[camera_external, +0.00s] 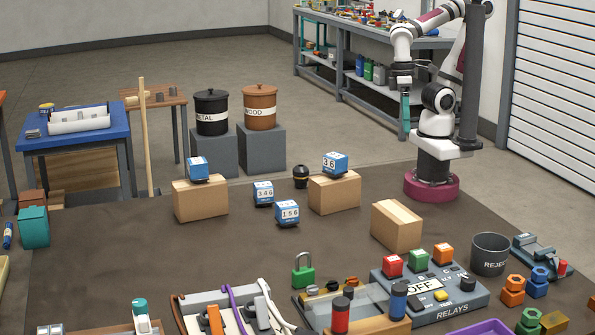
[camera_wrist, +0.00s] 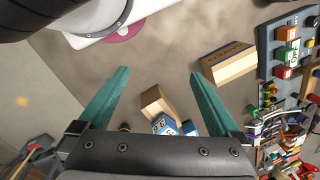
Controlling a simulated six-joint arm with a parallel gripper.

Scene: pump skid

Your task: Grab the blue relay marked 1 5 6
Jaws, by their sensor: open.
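The blue relay marked 1 5 6 (camera_external: 287,212) stands on the brown table in the external view, in front of another blue relay that seems marked 3 4 6 (camera_external: 263,193). A blue relay showing 3 6 (camera_external: 335,163) sits on a cardboard box (camera_external: 334,195). One more blue relay (camera_external: 198,169) sits on the left box (camera_external: 201,202); its marks are unclear. My gripper (camera_external: 405,112) hangs high at the back right, apart from the relays. In the wrist view its teal fingers (camera_wrist: 158,73) are spread and empty. Blue relays (camera_wrist: 165,125) show low there, partly hidden by my gripper body.
A third cardboard box (camera_external: 397,226) stands at the right of the relays. A small black round object (camera_external: 300,176) stands by the middle box. The relay panel (camera_external: 430,290), a reject bin (camera_external: 490,254) and a green padlock (camera_external: 303,272) are in front.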

